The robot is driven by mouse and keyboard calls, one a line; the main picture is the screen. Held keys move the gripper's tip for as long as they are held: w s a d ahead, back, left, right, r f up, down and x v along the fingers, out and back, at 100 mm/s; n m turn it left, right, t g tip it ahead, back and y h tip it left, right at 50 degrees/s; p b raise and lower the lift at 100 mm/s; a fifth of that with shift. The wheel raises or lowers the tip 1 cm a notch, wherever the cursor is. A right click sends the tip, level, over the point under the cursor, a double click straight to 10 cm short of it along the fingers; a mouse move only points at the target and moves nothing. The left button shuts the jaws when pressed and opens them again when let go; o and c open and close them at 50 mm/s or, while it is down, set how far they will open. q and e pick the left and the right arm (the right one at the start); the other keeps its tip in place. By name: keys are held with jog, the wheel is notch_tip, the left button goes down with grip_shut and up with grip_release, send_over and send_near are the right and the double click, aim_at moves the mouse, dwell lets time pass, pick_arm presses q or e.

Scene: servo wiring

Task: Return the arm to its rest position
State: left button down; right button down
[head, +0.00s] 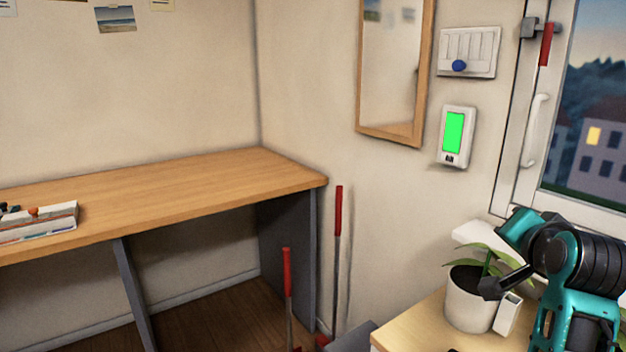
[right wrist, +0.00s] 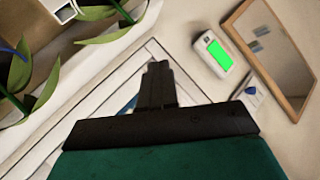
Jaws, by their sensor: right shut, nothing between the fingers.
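My right arm (head: 580,265), teal and black, reaches in at the lower right of the head view, beside the potted plant and in front of the window. In the right wrist view, my right gripper (right wrist: 157,85) has its black fingers together with nothing between them. Green leaves (right wrist: 105,25) are close by on the left of that view. My left gripper is not in view.
A white plant pot (head: 470,302) stands on a small wooden table (head: 415,332). A green-screen device (head: 453,136), a switch panel (head: 480,45) and a mirror (head: 395,75) are on the wall. The wooden desk (head: 190,185) at left is mostly clear. Red-handled tools (head: 338,212) stand beside it.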

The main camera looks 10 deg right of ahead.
jog(key=s+a+f+n+g+y, duration=0.1)
jog(key=s+a+f+n, duration=0.1)
jog(key=f, duration=0.3)
jog(key=s+a+f+n+g+y, duration=0.1)
jog(key=s+a+f+n, duration=0.2)
jog(key=f, duration=0.3)
jog(key=s+a+f+n+g, duration=0.2)
jog(key=s+a+f, duration=0.1)
jog(key=s+f, duration=0.1)
jog(key=shift+a+f+n+y, duration=0.15)
jog(key=shift+f+y, duration=0.05)
jog(key=shift+f, duration=0.25)
jog(key=shift+a+f+n+y, duration=0.15)
jog(key=shift+f+y, duration=0.05)
jog(key=shift+f, duration=0.25)
jog(key=s+a+f+n+g+y, duration=0.1)
jog(key=s+a+f+n+g, duration=0.15)
jog(key=s+f, duration=0.2)
jog(key=s+a+f+n+g+y, duration=0.1)
jog(key=s+a+f+n, duration=0.15)
jog(key=s, duration=0.35)
jog(key=s+a+f+n+g+y, duration=0.1)
jog(key=s+a+f+g, duration=0.1)
jog(key=s+a+f, duration=0.3)
jog(key=w+a+f+t+y+p, duration=0.1)
jog(key=w+f+t+p, duration=0.1)
jog(key=w+f+t, duration=0.3)
jog(key=shift+w+f+n+t, duration=0.25)
jog(key=shift+w+t, duration=0.5)
jog(key=shift+t, duration=0.5)
